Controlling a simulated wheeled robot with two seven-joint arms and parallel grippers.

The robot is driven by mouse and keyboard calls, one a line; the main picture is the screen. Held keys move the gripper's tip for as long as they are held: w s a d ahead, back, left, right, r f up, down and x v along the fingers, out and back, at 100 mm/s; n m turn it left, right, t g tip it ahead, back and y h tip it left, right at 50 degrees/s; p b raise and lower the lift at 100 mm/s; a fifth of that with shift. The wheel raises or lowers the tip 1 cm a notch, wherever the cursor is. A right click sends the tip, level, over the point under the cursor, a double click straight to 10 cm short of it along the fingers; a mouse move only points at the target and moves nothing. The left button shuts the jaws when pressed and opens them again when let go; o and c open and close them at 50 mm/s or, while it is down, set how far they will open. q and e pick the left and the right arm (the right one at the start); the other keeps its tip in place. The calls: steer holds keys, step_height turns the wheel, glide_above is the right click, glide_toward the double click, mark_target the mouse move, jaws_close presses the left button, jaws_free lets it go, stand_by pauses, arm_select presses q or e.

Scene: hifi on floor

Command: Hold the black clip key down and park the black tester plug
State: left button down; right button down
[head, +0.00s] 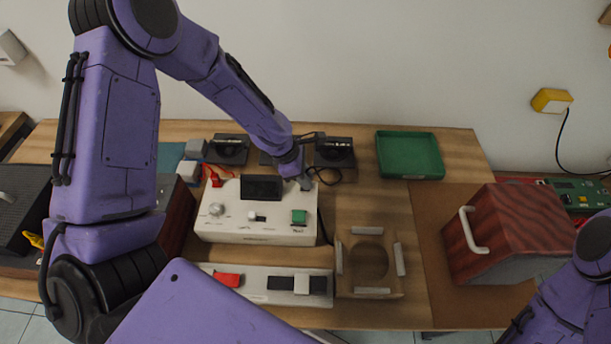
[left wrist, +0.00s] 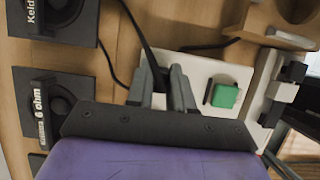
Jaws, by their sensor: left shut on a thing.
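The white tester box (head: 257,225) has a dark display, a knob and a green button, which also shows in the left wrist view (left wrist: 226,96). My left gripper (head: 305,184) is at its back right corner, shut on what looks like the black tester plug, mostly hidden between the fingers (left wrist: 164,90). A black cable (left wrist: 139,32) runs from between them. In front of the tester lies a pale strip (head: 258,295) with a red key (head: 228,280) and a black key (head: 283,283), a light block on it. Nothing presses the black key. My right gripper is out of view.
Black labelled boxes (head: 229,149) (head: 335,152) stand behind the tester. A green tray (head: 409,155) is at the back right. A wooden cradle (head: 368,262) stands right of the strip, and a red-brown case with a white handle (head: 505,235) beyond it.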

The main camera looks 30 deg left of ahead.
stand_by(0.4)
arm_select(q)
steer(key=c, duration=0.9)
jaws_free()
steer(key=p+v, duration=0.2)
steer(key=v, duration=0.3)
steer(key=d+p+v, duration=0.1)
steer(key=p+v, duration=0.1)
steer(key=v, duration=0.3)
steer(key=p+v, duration=0.2)
steer(key=v, duration=0.3)
steer(key=shift+w+d+r+p, duration=0.25)
steer(key=shift+w+r+p, duration=0.1)
steer(key=shift+r+p, duration=0.05)
